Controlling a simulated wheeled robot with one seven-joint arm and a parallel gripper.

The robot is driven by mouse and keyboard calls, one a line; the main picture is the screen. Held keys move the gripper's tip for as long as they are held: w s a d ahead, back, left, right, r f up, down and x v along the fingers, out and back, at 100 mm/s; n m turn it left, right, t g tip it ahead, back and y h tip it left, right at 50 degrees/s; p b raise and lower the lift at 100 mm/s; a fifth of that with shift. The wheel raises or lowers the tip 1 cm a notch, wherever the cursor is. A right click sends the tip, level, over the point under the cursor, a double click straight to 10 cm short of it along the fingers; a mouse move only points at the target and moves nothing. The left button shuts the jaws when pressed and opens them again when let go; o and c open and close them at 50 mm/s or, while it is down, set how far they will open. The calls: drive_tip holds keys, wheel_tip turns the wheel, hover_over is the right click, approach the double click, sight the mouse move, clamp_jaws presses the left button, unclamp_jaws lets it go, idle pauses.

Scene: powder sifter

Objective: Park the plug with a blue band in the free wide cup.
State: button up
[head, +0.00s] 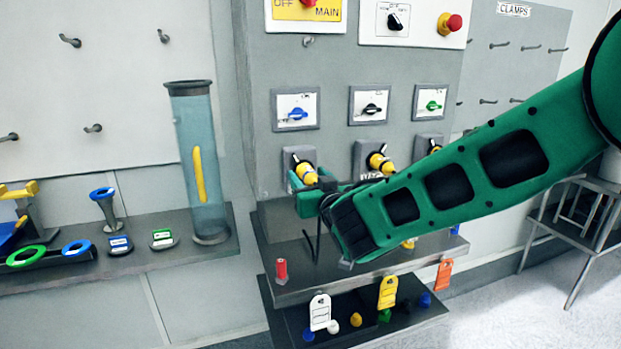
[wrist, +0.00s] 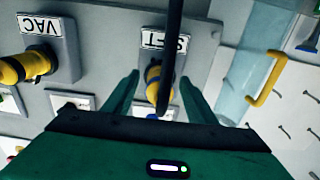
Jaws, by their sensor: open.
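A yellow plug (wrist: 152,84) sits at the socket marked SIFT, and a bluish band shows on it in the wrist view. In the head view this plug (head: 305,172) is under the switch with the blue knob. My gripper (wrist: 158,82) is open, with one finger on each side of the plug; I cannot tell if either touches it. In the head view my gripper (head: 314,186) is in front of the cabinet at that socket. A dark cable crosses in front of the plug. I cannot make out a wide cup; my arm hides part of the ledge.
A second yellow plug (head: 380,162) is at the VAC socket. A ledge (head: 300,290) below carries a red cylinder (head: 282,271). White (head: 320,312) and yellow (head: 387,293) tags hang there. On the left shelf stand a clear tube (head: 202,160) and a blue-ringed flared piece (head: 106,207).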

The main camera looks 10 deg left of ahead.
sight(315, 184)
drive_tip(key=shift+c, duration=0.7)
clamp_jaws()
drive_tip(key=shift+v, duration=3)
